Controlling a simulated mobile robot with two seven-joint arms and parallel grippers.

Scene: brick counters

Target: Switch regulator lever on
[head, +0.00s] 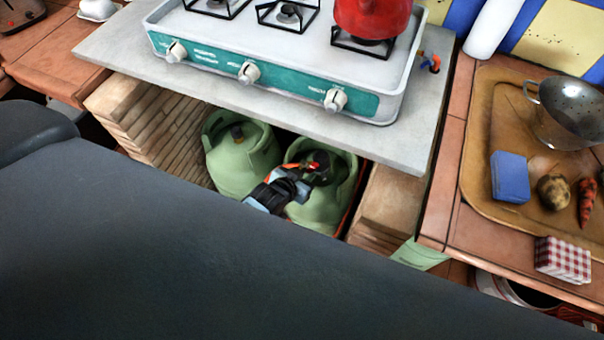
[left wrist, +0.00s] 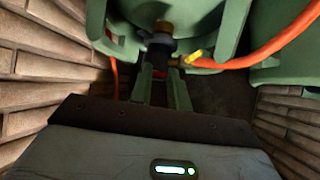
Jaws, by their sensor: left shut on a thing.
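Two green gas bottles stand under the stove counter, a left one (head: 240,160) and a right one (head: 322,212). The dark regulator (head: 322,168) sits on top of the right bottle, with a small red part. In the left wrist view the regulator (left wrist: 161,45) is at the bottle's neck, with a yellow fitting (left wrist: 193,57) and an orange hose (left wrist: 270,45). My left gripper (head: 300,180) reaches in at the regulator. In the left wrist view its fingers (left wrist: 161,76) are closed around the small red and dark lever (left wrist: 160,72), mostly hidden between them. My right gripper is not in view.
Brick walls (head: 150,125) flank the niche on both sides, and the grey counter slab (head: 290,110) overhangs it. A white stove (head: 290,65) with a red kettle (head: 372,15) stands above. At right, a tray (head: 480,180) holds a colander (head: 572,112) and food.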

